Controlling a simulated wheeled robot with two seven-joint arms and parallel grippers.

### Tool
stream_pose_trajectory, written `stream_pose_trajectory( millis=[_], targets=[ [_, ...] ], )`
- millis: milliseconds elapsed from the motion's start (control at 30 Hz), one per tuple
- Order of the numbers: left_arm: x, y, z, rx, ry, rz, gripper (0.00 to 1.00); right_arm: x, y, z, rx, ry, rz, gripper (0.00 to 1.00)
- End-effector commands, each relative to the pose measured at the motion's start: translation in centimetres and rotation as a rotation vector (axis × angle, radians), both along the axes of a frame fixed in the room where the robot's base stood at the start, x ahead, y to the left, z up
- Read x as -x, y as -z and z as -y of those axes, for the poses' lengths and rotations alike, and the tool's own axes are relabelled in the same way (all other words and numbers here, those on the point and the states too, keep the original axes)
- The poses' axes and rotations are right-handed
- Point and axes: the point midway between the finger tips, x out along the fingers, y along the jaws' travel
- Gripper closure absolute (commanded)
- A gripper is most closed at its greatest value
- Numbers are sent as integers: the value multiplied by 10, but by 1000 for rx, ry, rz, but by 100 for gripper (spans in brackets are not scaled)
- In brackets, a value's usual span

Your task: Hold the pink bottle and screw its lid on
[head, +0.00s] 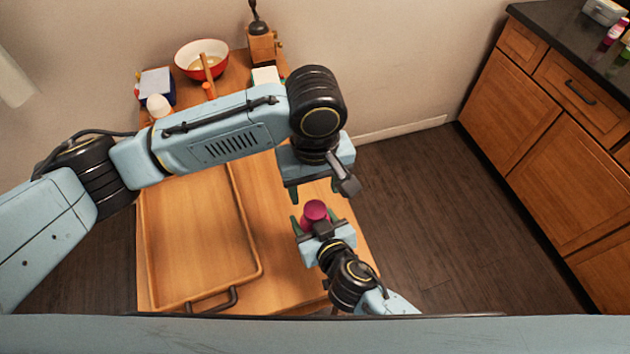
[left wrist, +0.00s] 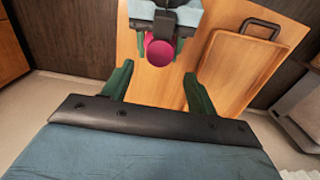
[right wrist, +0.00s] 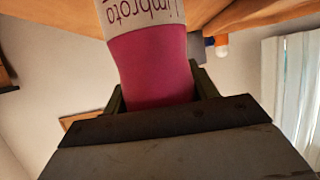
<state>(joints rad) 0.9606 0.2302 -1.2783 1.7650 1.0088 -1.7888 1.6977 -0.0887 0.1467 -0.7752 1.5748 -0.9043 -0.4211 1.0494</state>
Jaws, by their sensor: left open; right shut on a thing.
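The pink bottle (head: 315,211) is held above the table, its round magenta top facing up. In the right wrist view the bottle (right wrist: 150,65) shows a pink body and a white lettered band. My right gripper (head: 314,222) is shut on the bottle. My left gripper (head: 314,192) is open just above the bottle, with its fingers apart and nothing between them. In the left wrist view the magenta top (left wrist: 160,50) lies just beyond the left fingertips (left wrist: 157,72), apart from them. I cannot tell whether that top is the lid.
A wooden tray (head: 261,268) with a black handle lies on the wooden table (head: 285,285). A red-and-white bowl (head: 202,58), a coffee grinder (head: 262,45) and an egg-like white thing (head: 158,105) stand at the back. A dark-topped cabinet (head: 540,105) stands right; open floor lies between.

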Motion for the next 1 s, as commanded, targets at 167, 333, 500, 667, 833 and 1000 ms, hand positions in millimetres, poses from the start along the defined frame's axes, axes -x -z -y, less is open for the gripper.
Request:
stream_pose_trajectory(
  millis=[167, 333, 500, 667, 833, 1000],
  targets=[
    [1, 27, -1, -2, -1, -3, 42, 1, 2, 1, 2, 1, -4, 100],
    [1, 53, 0, -1, 0, -3, 42, 1, 2, 1, 2, 1, -4, 100],
    [1, 68, 0, 0, 1, 0, 42, 1, 2, 1, 2, 1, -4, 100],
    [1, 72, 0, 0, 1, 0, 42, 1, 2, 1, 2, 1, -4, 100],
    [1, 72, 0, 1, 1, 0, 42, 1, 2, 1, 2, 1, -4, 100],
    [1, 72, 0, 1, 1, 0, 60, 1, 2, 1, 2, 1, -4, 100]
  ],
)
